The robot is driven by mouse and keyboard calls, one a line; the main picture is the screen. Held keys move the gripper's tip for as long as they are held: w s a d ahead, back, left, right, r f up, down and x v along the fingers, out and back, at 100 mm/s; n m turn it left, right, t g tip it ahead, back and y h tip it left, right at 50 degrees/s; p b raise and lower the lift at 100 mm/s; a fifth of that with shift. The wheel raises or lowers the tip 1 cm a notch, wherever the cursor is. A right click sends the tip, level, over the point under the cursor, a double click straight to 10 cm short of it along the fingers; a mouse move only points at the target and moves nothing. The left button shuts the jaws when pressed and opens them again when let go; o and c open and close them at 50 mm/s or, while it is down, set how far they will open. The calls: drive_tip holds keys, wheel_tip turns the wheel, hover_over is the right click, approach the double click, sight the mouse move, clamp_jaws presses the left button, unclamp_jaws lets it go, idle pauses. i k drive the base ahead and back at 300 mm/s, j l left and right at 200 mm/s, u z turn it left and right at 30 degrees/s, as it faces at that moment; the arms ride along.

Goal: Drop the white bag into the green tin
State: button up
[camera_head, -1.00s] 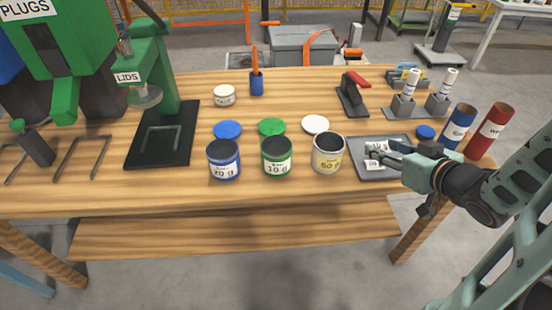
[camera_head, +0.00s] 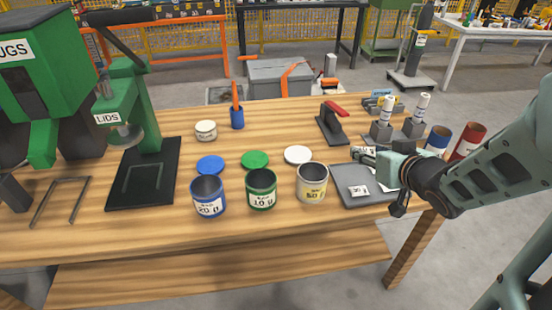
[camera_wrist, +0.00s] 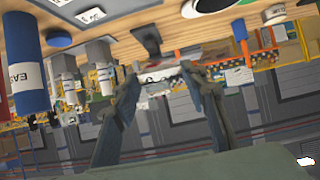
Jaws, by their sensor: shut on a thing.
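The green tin (camera_head: 261,192) stands upright and open on the workbench, between a blue tin and a pale tin. My gripper (camera_head: 364,153) is at the right, raised over the back of the grey tray (camera_head: 345,202). It is shut on a small white bag (camera_wrist: 160,74), which shows only as a pale patch between the fingertips in the wrist view. The bag's label is not readable there. Another white bag (camera_head: 358,191) lies on the tray, with part of a further one beside it under my gripper.
The blue tin (camera_head: 208,197) and the pale tin (camera_head: 312,184) flank the green tin. Blue, green (camera_head: 255,160) and white lids lie behind them. A red-handled tool (camera_head: 332,123) and white tubes in holders stand behind my gripper. A green press is at the left.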

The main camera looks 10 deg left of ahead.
sight(261, 201)
drive_tip(key=k+j+z, duration=0.15)
drive_tip(key=j+z, duration=0.2)
drive_tip(key=k+j+z, duration=0.2)
drive_tip(key=j+z, duration=0.15)
drive_tip(key=k+j+z, duration=0.3)
drive_tip(key=i, duration=0.05)
